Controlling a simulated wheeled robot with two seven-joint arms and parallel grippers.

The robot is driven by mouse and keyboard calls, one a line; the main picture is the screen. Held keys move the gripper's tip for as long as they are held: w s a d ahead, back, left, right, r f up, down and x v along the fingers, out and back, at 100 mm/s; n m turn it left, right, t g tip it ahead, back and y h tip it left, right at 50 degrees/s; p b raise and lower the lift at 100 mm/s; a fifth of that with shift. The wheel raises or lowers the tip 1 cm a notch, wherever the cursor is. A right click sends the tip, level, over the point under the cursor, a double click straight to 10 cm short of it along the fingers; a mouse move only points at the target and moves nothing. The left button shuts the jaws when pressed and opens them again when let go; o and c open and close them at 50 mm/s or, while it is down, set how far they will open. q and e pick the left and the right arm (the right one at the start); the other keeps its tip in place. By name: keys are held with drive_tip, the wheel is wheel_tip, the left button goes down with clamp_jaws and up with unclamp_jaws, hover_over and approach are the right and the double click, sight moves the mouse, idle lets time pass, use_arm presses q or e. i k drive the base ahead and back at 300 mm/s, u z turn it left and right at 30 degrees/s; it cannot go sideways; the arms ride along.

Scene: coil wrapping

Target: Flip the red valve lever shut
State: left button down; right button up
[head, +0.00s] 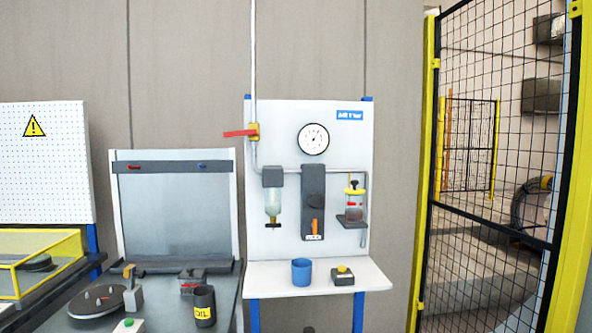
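The valve sits on a grey vertical pipe (253,60) at the left edge of a white panel (285,120). The lever lies across the pipe's line. Neither of my grippers shows in the head view, and nothing touches the lever.
A yellow-framed mesh fence (490,200) stands right.

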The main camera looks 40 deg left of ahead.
sight(253, 131)
drive_tip(key=k, duration=1.3)
drive_tip(key=u, duration=0.85)
drive_tip(key=i, duration=1)
drive_tip(key=z, duration=0.2)
